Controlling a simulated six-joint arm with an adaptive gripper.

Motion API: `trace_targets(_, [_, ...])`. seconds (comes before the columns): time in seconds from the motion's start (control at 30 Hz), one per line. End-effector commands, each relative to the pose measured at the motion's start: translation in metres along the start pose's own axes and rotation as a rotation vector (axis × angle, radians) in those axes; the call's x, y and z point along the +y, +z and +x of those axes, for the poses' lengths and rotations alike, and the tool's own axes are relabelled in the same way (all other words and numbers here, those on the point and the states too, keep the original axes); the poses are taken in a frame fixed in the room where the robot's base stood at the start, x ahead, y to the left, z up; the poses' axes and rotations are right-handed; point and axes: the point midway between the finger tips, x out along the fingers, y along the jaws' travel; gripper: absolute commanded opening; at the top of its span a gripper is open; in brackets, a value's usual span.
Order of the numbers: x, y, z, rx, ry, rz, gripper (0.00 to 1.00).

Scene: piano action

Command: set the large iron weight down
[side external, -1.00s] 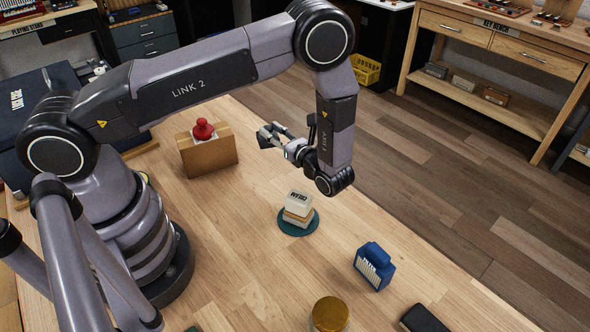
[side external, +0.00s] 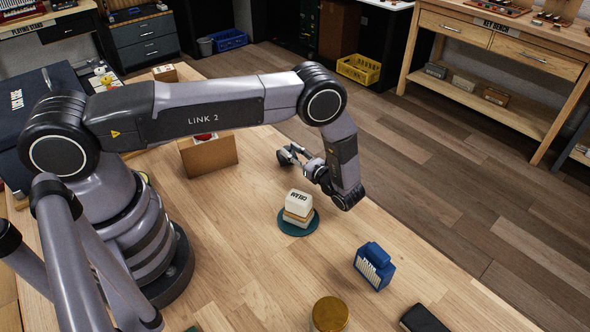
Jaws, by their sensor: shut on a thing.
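My gripper (side external: 287,156) is low over the wooden table, to the right of the cardboard box and behind the cream stack. It is shut on a small dark grey piece (side external: 283,158), which I take to be the large iron weight. The piece is small and partly hidden by the fingers, so its shape is unclear. I cannot tell whether its underside touches the table.
A cardboard box (side external: 212,156) with a red knobbed thing (side external: 205,136), mostly hidden by my arm, stands left. A cream lettered stack (side external: 298,207) sits on a round green mat (side external: 290,229). A blue block (side external: 374,266), brass tin (side external: 330,314) and black case (side external: 424,319) are nearer.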

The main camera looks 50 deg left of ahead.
Motion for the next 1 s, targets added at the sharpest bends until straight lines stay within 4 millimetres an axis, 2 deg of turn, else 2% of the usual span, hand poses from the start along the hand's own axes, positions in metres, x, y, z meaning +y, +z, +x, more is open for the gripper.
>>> trace_targets(0.53, [0.000,-0.011,0.000,-0.001,0.000,0.000,0.00])
trace_targets(0.57, [0.000,-0.012,0.000,0.000,0.000,0.000,0.29])
trace_targets(0.73, [0.000,-0.012,0.000,0.000,0.000,0.000,0.51])
trace_targets(1.0, [0.000,-0.011,0.000,0.000,0.000,0.000,0.51])
